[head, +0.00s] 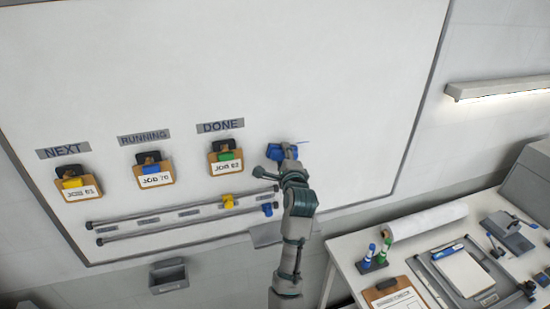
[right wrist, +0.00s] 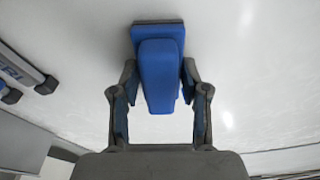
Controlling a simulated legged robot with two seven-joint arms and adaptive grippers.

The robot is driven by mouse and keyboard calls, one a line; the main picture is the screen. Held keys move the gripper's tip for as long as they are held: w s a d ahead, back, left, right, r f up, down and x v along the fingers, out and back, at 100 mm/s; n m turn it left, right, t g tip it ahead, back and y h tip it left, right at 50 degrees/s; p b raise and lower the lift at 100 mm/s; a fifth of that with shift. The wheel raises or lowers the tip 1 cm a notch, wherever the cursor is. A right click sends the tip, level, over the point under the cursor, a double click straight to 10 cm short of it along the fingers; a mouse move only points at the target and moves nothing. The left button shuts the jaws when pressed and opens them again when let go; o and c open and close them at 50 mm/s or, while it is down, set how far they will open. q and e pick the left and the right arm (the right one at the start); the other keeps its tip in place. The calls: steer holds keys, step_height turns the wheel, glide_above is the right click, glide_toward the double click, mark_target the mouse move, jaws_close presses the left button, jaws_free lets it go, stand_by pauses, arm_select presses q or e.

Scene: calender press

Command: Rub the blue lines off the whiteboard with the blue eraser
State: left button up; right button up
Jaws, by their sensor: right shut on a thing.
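The whiteboard (head: 330,70) fills most of the head view, and its bare white surface (right wrist: 250,85) also fills much of the right wrist view. My right gripper (head: 281,156) is shut on the blue eraser (head: 289,151), right of the DONE clipboard. In the right wrist view the eraser (right wrist: 158,70) sits between both fingers of the gripper (right wrist: 159,80), with its wide pad end against or very near the board; I cannot tell which. More line may be hidden behind the eraser and gripper. My left gripper is out of view.
Clipboards hang under NEXT (head: 77,183), RUNNING (head: 154,170) and DONE (head: 225,157). Two rails (head: 150,232) with yellow and blue sliders run below. A bench (head: 345,262) with markers (head: 376,254) and a paper roll (head: 427,221) stands lower right. The upper board is clear.

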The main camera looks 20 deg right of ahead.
mark_target(312, 145)
steer(key=shift+d, duration=1.1)
steer(key=shift+w+d, duration=0.2)
steer(key=shift+d, duration=3.85)
steer(key=shift+s+d+f, duration=0.1)
steer(key=shift+s+f, duration=0.05)
steer(key=shift+s, duration=2.65)
steer(key=s, duration=0.3)
steer(key=shift+d, duration=0.1)
